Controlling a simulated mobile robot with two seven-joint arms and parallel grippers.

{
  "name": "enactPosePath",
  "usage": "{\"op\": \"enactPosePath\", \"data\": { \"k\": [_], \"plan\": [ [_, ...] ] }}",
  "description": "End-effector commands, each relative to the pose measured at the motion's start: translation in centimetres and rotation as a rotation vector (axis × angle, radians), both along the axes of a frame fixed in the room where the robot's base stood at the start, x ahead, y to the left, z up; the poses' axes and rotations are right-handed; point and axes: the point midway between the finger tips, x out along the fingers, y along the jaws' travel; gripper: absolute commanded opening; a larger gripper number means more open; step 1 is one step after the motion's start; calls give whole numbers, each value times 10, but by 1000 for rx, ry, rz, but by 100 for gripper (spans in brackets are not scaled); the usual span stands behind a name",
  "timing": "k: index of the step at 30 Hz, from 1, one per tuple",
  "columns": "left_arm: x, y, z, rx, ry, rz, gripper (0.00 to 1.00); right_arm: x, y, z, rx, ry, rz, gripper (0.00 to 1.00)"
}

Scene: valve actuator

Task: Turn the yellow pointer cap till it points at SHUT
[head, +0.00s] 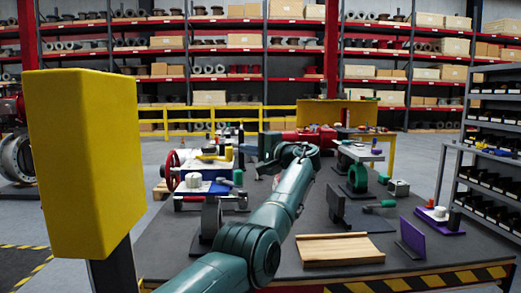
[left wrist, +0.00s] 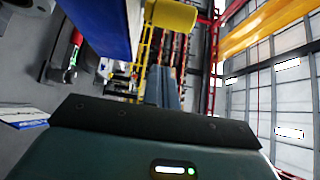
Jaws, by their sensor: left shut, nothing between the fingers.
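A yellow part (head: 213,157), which looks like the pointer cap, shows small at the left of the bench, above a blue block (head: 222,187). I cannot read where it points, and no SHUT mark is legible. In the left wrist view a rounded yellow part (left wrist: 172,15) shows at the top, beyond the fingers; it looks like the same cap. My left gripper (head: 267,166) is at the end of the teal arm, right of the yellow part and apart from it in the picture. Its fingers (left wrist: 163,86) are together and empty. My right gripper is not in view.
A red handwheel (head: 173,171) stands left of the blue block. A green ring part (head: 357,178), a wooden board (head: 339,249) and a purple plate (head: 412,236) are on the bench's right. A large yellow box (head: 82,150) on a post blocks the near left.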

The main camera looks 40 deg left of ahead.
Motion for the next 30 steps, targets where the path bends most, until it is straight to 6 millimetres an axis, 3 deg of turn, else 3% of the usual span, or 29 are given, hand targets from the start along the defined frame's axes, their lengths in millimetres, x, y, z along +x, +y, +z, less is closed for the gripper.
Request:
{"op": "enactPosePath", "data": {
  "k": [1,12,22,30],
  "plan": [
    [0,9,2,-1,1,1,0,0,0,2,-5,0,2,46],
    [-16,-1,-1,0,-3,-2,0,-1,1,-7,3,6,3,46],
    [-35,-7,0,1,-1,-2,0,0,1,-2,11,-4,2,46],
    [-38,-7,0,1,1,-1,0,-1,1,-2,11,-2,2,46]
  ]
}}
